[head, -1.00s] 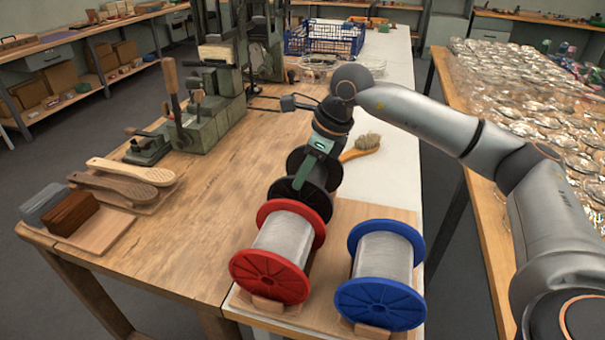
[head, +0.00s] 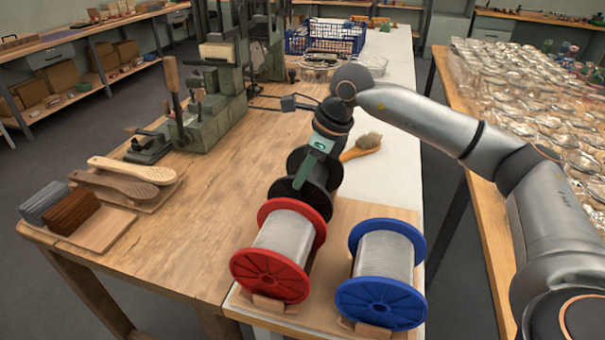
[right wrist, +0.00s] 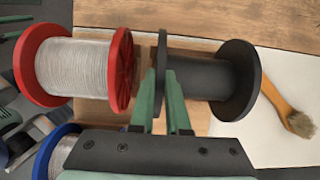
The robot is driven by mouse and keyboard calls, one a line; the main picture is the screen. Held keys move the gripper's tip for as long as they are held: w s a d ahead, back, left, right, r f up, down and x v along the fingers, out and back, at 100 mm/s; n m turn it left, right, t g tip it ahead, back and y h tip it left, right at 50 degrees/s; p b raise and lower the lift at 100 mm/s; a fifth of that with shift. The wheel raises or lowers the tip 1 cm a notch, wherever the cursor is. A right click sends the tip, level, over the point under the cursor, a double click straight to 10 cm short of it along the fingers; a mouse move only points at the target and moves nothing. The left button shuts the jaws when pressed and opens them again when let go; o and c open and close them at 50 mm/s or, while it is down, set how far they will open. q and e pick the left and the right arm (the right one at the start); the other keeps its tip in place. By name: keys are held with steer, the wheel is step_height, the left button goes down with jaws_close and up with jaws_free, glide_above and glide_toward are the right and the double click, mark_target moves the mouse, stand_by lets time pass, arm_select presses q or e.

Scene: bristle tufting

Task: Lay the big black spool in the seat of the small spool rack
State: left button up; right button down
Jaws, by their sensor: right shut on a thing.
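The big black spool (head: 315,167) is directly behind the red spool in the head view. In the right wrist view the black spool (right wrist: 205,75) lies on its side, with its axis roughly in line with the red spool's. My right gripper (head: 308,172) is shut on the black spool's flange nearest the red spool; its green fingers (right wrist: 163,95) straddle that flange. The small spool rack (head: 345,212) is a light wooden board with wedge blocks. My arm and the spools hide the seat under the black spool, so I cannot tell if the spool touches it. My left gripper is not in view.
The red spool (head: 285,243) and blue spool (head: 384,262) of pale wire lie at the rack's front. A wood-handled brush (head: 360,148) lies behind on the white tabletop. A green machine (head: 210,110) stands at left. The wooden bench's middle is clear.

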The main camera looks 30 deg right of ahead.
steer(key=shift+f+b, duration=0.3)
steer(key=shift+f, duration=0.05)
stand_by(0.3)
steer(key=c, duration=0.8)
jaws_free()
steer(key=shift+c, duration=0.2)
steer(key=shift+o, duration=0.7)
steer(key=shift+s+f, duration=0.1)
steer(key=shift+f, duration=0.1)
steer(key=shift+o, duration=1.4)
steer(key=shift+r, duration=0.1)
steer(key=shift+r+p, duration=2.8)
steer(key=shift+r, duration=0.75)
